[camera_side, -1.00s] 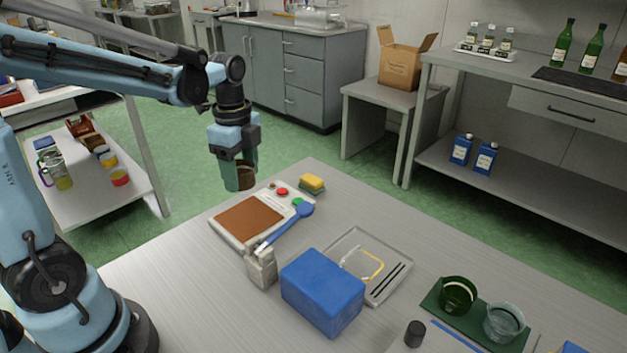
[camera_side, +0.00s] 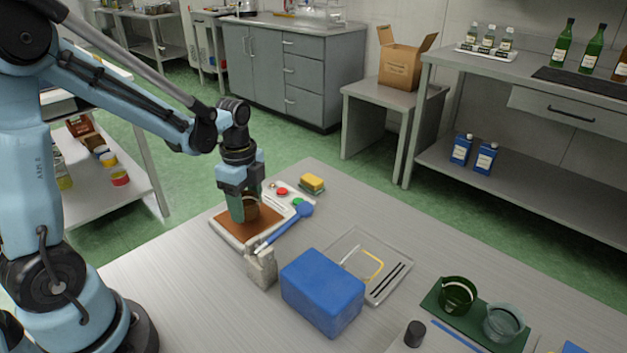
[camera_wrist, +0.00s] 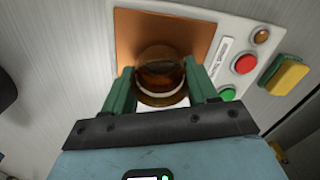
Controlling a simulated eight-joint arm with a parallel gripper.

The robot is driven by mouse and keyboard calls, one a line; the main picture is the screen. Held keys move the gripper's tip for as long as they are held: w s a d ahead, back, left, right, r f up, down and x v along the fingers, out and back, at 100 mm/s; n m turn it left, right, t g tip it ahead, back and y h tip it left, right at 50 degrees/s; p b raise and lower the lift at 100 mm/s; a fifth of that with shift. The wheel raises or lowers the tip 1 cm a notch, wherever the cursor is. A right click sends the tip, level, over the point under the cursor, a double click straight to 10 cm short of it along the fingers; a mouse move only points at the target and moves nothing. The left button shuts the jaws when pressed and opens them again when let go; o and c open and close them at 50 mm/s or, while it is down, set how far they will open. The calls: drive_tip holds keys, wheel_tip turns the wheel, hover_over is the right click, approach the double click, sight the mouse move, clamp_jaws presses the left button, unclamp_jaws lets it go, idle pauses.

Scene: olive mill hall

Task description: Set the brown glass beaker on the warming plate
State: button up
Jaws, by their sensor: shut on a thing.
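The brown glass beaker (camera_wrist: 160,77) is between the two green fingers of my gripper (camera_wrist: 162,90) in the wrist view. In the side view my gripper (camera_side: 244,209) is shut on the beaker (camera_side: 251,208), which is partly hidden by a finger and looks upright. The warming plate (camera_side: 232,232) is a white unit with a brown square top and red and green buttons. The beaker is over the brown top, which also shows in the wrist view (camera_wrist: 195,32). I cannot tell whether its base touches the plate.
A blue spoon-like tool (camera_side: 285,227) lies along the plate's right side, by a grey stone-like block (camera_side: 261,270). A blue box (camera_side: 322,291) and a clear tray (camera_side: 392,281) are nearer the middle. A yellow sponge (camera_side: 312,182) lies behind. A green mat (camera_side: 462,316) holds two glass vessels.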

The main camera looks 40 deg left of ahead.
sight(246, 199)
drive_tip(key=shift+f, duration=0.4)
idle(0.3)
drive_tip(key=o, duration=1.3)
drive_tip(key=shift+o, duration=0.3)
drive_tip(key=shift+o, duration=0.8)
drive_tip(key=shift+r, duration=3.5)
